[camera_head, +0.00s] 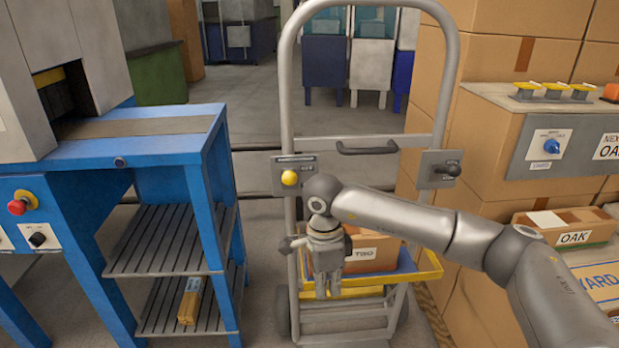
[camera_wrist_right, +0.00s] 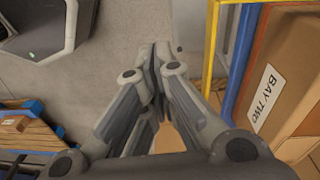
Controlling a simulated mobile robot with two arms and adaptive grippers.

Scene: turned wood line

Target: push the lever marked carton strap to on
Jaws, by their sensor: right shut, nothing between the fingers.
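A grey plate with a yellow-knobbed lever (camera_head: 289,177) sits on the left upright of a grey tubular frame (camera_head: 285,90). A second plate with a dark-knobbed lever (camera_head: 453,170) sits on the right upright. The lettering on both plates is too small to read, so I cannot tell which is marked carton strap. My right gripper (camera_head: 328,292) points down in front of the frame, below and right of the yellow knob and apart from both levers. It is shut and empty; its closed fingers show in the right wrist view (camera_wrist_right: 160,55). My left gripper is out of view.
A carton labelled BAY TWO (camera_wrist_right: 285,85) stands in the frame behind my right gripper, beside a yellow rail (camera_head: 400,283). A blue bench (camera_head: 150,155) stands left, with a red button (camera_head: 17,207). Stacked cartons (camera_head: 500,50) and a grey switch panel (camera_head: 520,160) stand right.

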